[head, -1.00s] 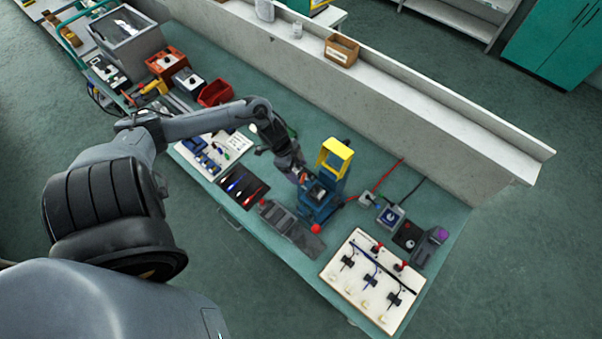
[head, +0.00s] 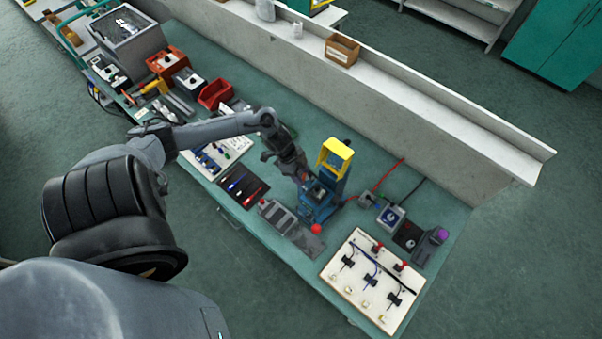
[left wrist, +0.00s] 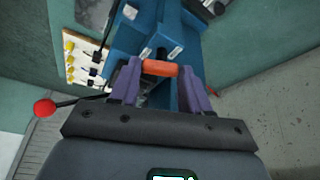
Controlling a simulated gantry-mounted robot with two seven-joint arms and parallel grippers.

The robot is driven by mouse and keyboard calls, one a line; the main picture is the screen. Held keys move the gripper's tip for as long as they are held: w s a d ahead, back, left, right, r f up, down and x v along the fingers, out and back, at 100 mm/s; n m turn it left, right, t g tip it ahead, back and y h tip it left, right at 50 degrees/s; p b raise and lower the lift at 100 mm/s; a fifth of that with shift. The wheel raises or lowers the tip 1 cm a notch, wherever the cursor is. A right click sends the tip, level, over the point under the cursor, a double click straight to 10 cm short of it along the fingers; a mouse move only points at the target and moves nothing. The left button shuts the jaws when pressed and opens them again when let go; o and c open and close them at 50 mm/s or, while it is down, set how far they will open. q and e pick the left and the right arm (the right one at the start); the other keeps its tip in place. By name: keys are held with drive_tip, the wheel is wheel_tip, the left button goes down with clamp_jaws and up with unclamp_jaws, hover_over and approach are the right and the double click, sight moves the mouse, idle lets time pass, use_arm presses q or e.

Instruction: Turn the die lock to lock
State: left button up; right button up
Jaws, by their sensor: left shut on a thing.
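The blue press (head: 318,205) with a yellow top frame (head: 336,157) stands on the teal bench. The die lock, an orange-red bar (left wrist: 160,68), shows in the left wrist view against the blue press body (left wrist: 160,30). My left gripper (head: 303,180) is at the left side of the press. In the left wrist view, its purple fingers (left wrist: 160,76) are shut on the die lock, one on each end. The lock is too small and covered in the head view to read its angle. My right gripper is not in view.
A red ball-ended lever (head: 316,229) sticks out at the press front; it also shows in the left wrist view (left wrist: 44,107). A white board with switches (head: 372,281) lies right of the press. A dark tool tray (head: 243,186) and grey plate (head: 290,229) lie left and in front.

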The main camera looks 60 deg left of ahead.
use_arm(q)
drive_tip(key=shift+c, duration=0.6)
drive_tip(key=shift+w+a+f+m+g+b, duration=0.1)
drive_tip(key=shift+m+g+b, duration=0.1)
drive_tip(key=shift+m+b, duration=0.35)
drive_tip(key=shift+w+a+f+m+g+b, duration=0.1)
drive_tip(key=shift+m+g+b, duration=0.1)
drive_tip(key=shift+m+b, duration=0.35)
drive_tip(key=shift+r+m+g+h+b, duration=0.15)
drive_tip(key=shift+m+g+h+b, duration=0.3)
drive_tip(key=shift+m, duration=0.65)
drive_tip(key=shift+d, duration=0.1)
drive_tip(key=o, duration=1.1)
drive_tip(key=shift+c, duration=0.2)
drive_tip(key=shift+r, duration=0.1)
